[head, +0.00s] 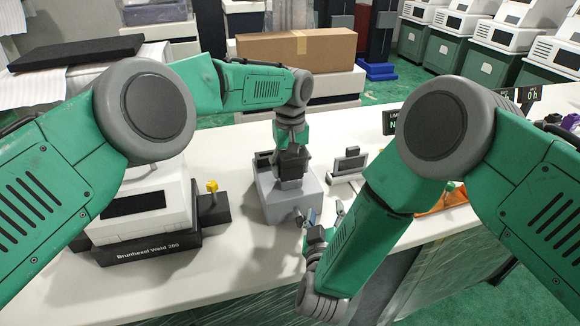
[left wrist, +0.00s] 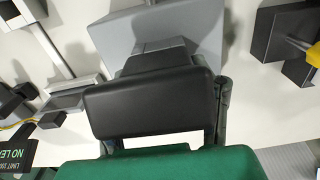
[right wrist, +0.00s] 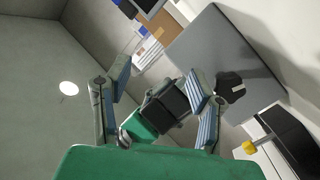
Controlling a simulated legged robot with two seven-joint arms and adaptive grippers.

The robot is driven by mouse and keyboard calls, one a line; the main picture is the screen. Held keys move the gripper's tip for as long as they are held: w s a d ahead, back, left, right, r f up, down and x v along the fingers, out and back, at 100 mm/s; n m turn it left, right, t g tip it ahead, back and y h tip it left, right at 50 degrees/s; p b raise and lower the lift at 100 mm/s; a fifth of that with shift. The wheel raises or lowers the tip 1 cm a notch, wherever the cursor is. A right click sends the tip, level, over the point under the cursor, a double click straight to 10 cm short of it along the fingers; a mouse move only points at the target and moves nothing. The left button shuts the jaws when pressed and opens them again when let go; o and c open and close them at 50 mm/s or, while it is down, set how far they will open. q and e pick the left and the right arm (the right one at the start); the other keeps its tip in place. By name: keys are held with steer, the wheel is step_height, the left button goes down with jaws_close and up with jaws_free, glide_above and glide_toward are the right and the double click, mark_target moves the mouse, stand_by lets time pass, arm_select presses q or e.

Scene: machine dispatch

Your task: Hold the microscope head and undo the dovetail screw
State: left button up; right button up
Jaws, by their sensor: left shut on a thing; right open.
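The microscope is a grey block-like body (head: 287,203) with a dark head on top, standing on the white counter. My left gripper (head: 289,148) is shut on the dark head from above. In the left wrist view the dark head (left wrist: 150,105) fills the space between the fingers, with the grey body beyond. My right gripper (head: 326,213) is open and empty, low beside the front right of the body. In the right wrist view a black knob (right wrist: 230,87), which looks like the dovetail screw, sits on the grey body just beside the right-hand finger, not between the fingers.
A white machine on a black base (head: 150,245) stands left, with a yellow knob (head: 212,187) beside it. A small grey display device (head: 350,164) stands right of the microscope. A cardboard box (head: 297,49) is behind. The counter's front edge is near my right gripper.

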mark_target(304, 222)
steer(key=shift+w+a+r+m+y, duration=0.2)
steer(key=shift+r+m+y, duration=0.1)
steer(key=shift+m+y, duration=0.5)
steer(key=s+a+y, duration=0.1)
steer(key=y, duration=0.1)
steer(key=s+a+g+y, duration=0.1)
steer(key=a+y, duration=0.1)
steer(key=s+a+g+y, duration=0.1)
steer(key=a+y, duration=0.1)
steer(key=shift+a+f+m, duration=0.1)
steer(key=shift+f+m, duration=0.2)
steer(key=f, duration=0.1)
steer(key=d+f+g+h, duration=0.1)
steer(key=f+g, duration=0.1)
steer(key=shift+s+d+f, duration=0.1)
steer(key=shift+s+d, duration=0.2)
steer(key=shift+s, duration=0.05)
steer(key=shift+f, duration=0.15)
steer(key=shift+n+g, duration=0.3)
steer(key=shift+n, duration=0.1)
steer(key=shift+w+a, duration=0.25)
steer(key=shift+w, duration=0.5)
steer(key=shift+w+a, duration=0.2)
steer(key=shift+w, duration=0.6)
steer(key=shift+w+a, duration=0.25)
steer(key=shift+w, duration=0.5)
jaws_close()
